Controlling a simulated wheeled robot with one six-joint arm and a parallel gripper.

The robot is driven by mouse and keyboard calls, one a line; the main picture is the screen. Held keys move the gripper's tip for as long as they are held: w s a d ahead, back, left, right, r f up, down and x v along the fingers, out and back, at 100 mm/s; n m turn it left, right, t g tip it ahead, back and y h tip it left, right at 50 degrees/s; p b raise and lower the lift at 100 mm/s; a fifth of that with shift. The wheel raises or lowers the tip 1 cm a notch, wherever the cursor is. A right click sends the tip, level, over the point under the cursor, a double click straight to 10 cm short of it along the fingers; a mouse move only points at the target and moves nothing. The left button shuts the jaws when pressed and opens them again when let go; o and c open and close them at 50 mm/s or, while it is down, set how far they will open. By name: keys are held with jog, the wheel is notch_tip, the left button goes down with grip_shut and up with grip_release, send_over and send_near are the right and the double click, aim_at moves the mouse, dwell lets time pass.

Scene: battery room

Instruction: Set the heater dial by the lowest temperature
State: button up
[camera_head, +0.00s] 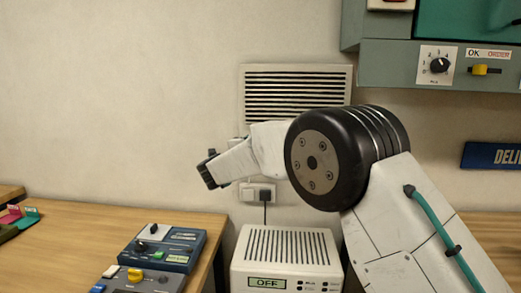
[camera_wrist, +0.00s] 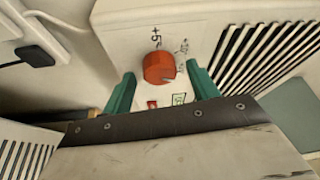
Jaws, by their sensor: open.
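A red round dial (camera_wrist: 159,68) sits on a white panel in the wrist view. A "+5" mark is printed at its upper left, and smaller marks at its right are too small to read. My gripper (camera_wrist: 162,80) is open, with one green finger on each side of the dial's lower part; I cannot tell whether they touch it. In the head view the dial is not visible, and my arm reaches left in front of the wall. A white slotted box (camera_head: 288,246) with a display reading "OFF" stands below my arm.
A slatted grille (camera_head: 297,70) and a socket (camera_head: 257,194) with a cable are on the wall. A blue control box (camera_head: 164,248) stands on the left wooden table (camera_head: 60,248). A teal cabinet (camera_head: 400,74) with a black knob (camera_head: 439,65) hangs upper right.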

jog(key=v, duration=0.7)
jog(key=shift+s+a, duration=0.15)
jog(key=shift+s, duration=0.2)
jog(key=shift+f, duration=0.1)
jog(key=s+a+f+n+g+y, duration=0.3)
jog(key=a+f+n+y, duration=0.5)
jog(key=n+y, duration=0.4)
jog(key=s+d+n+g+y, duration=0.2)
jog(key=s+d+n+g, duration=0.15)
jog(key=s+n, duration=0.2)
jog(key=s+d+r+n+g+h, duration=0.1)
jog(key=s+d+n+g+h, duration=0.1)
jog(key=s+d, duration=1.9)
jog(key=s+d+r+n+g+h, duration=0.1)
jog(key=s+d+g+h, duration=0.3)
jog(key=s+d, duration=1.6)
jog(key=d+g, duration=0.1)
jog(key=g, duration=0.2)
jog(key=shift+s+d+n, duration=0.35)
jog(key=shift+s+d, duration=0.05)
